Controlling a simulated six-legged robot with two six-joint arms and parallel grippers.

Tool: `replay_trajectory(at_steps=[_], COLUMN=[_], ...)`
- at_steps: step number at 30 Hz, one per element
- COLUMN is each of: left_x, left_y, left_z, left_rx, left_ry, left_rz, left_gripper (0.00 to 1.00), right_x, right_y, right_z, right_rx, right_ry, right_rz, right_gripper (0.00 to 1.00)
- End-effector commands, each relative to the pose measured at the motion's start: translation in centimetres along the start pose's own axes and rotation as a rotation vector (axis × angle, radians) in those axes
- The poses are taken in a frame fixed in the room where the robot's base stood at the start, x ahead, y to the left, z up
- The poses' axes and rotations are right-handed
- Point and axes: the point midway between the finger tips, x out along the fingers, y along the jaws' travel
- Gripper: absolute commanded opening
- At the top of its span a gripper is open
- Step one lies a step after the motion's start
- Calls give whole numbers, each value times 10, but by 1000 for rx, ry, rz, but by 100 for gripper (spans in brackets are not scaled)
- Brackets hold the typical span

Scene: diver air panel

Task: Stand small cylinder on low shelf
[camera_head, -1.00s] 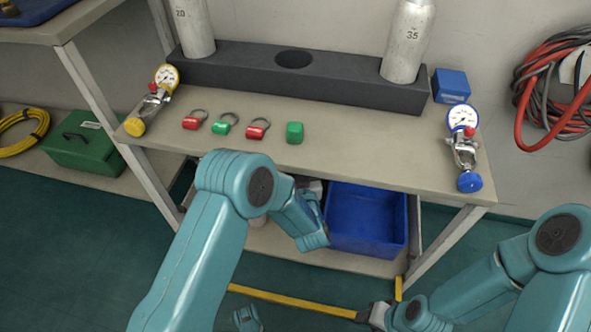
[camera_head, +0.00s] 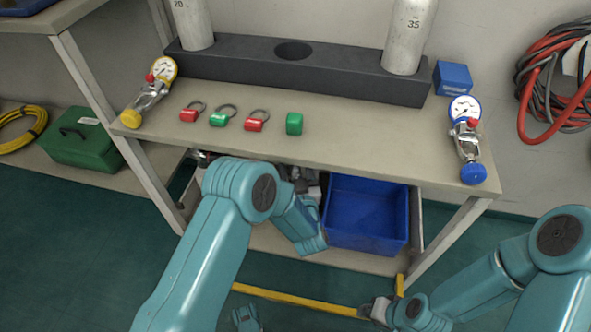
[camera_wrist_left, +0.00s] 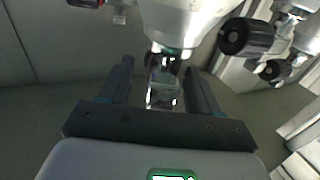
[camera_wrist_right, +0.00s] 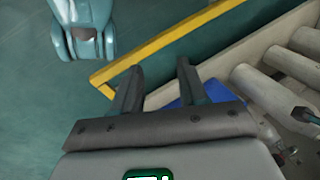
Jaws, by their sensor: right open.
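In the left wrist view, a pale cylinder (camera_wrist_left: 185,18) is just beyond my left gripper (camera_wrist_left: 160,66), its shiny metal valve (camera_wrist_left: 164,88) between the two fingers. A gap shows on each side of the valve, so the fingers look apart. In the head view my left arm reaches down in front of the bench to the low shelf (camera_head: 280,247); its fingers are hidden. Pale shapes, partly hidden, lie behind that arm. My right gripper (camera_wrist_right: 160,66) is open and empty, low in front of the shelf. Several pale cylinders (camera_wrist_right: 285,62) lie beyond it in the right wrist view.
A blue crate (camera_head: 368,215) stands on the low shelf, right of my left arm. The bench top (camera_head: 370,140) holds two gauges, several red and green tags, and a black rack (camera_head: 300,75) with two cylinders. A yellow strip (camera_head: 300,299) runs in front.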

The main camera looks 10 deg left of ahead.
Motion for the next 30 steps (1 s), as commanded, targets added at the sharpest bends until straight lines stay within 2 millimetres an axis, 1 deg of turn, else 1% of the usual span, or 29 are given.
replay_trajectory(at_steps=[6, 9, 11, 14, 21, 24, 27, 30], left_x=[0, 0, -8, -27, -84, -101, -113, -119], left_y=[0, 0, 1, 1, 2, 1, 1, 0], left_z=[0, -5, -4, -5, -5, -4, -3, -3], left_rx=[0, 0, 0, 2, 4, 2, 1, 1], left_ry=[0, 0, -1, -3, -3, -1, -2, 0], left_rz=[0, 0, 2, 4, 6, 5, 3, 1], left_gripper=[62, 62, 62, 62, 62, 62, 62, 62], right_x=[0, -5, -6, -14, -30, -34, -36, -36], right_y=[0, -2, -2, -4, -10, -12, -13, -13], right_z=[0, 1, 2, 6, 17, 19, 19, 19], right_rx=[0, 1, 3, 6, 13, 12, 10, 8], right_ry=[0, -5, -10, -23, -62, -69, -70, -71], right_rz=[0, 0, 0, 1, 2, 2, 2, 2], right_gripper=[43, 43, 43, 43, 43, 43, 43, 43])
